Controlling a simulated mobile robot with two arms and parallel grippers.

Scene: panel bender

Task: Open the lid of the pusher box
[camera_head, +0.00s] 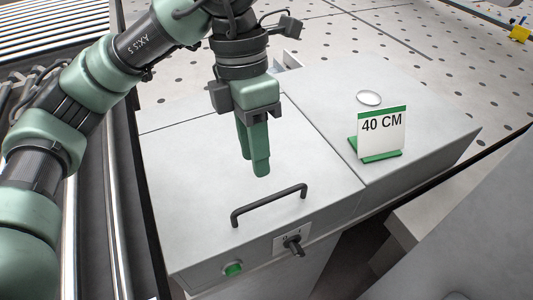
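The pusher box (185,175) is a light grey metal box with a flat, closed lid at the centre of the head view. A dark bar handle (268,204) is fixed on the lid near its front edge. My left gripper (254,168) points down over the lid, behind the handle and apart from it. Its two green fingers overlap in this view, so the gap between them cannot be judged. Nothing shows held in them. My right gripper is not in view.
A green button (233,269) and a dark rotary switch (293,244) are on the box's front face. On the adjoining grey surface to the right stand a "40 CM" sign (381,133) and a small round disc (369,98). A perforated table (420,45) lies behind.

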